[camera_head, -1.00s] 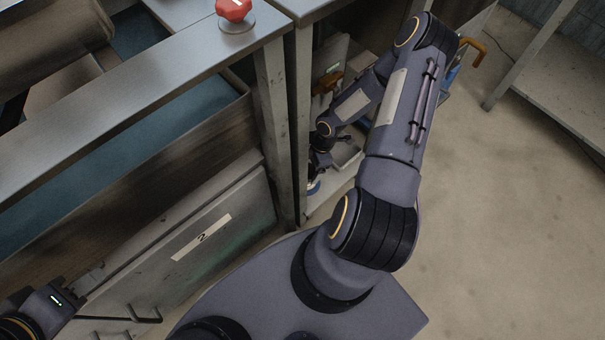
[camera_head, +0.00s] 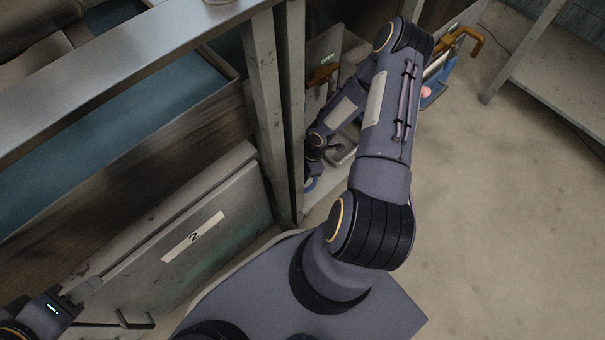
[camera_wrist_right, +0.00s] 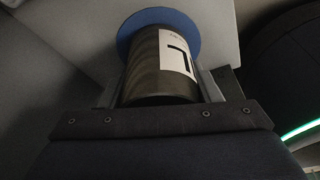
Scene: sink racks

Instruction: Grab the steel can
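The steel can (camera_wrist_right: 150,72) is a dark ribbed metal cylinder with a blue disc (camera_wrist_right: 158,17) at its far end and a white label with a black mark. In the right wrist view it lies between the fingers of my right gripper (camera_wrist_right: 168,88), close to both; whether they press on it is unclear. In the head view my right gripper (camera_head: 313,160) reaches into the lower bay beside the counter, with a bit of blue (camera_head: 310,184) just below it; most of the can is hidden there. My left gripper (camera_head: 73,301) is at the lower left, away from the can, its fingers too small to read.
A metal post (camera_head: 268,110) and a cabinet front labelled 2 (camera_head: 192,236) stand left of my right arm. Blue and orange items (camera_head: 436,80) stand behind the arm. The floor (camera_head: 500,220) to the right is open.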

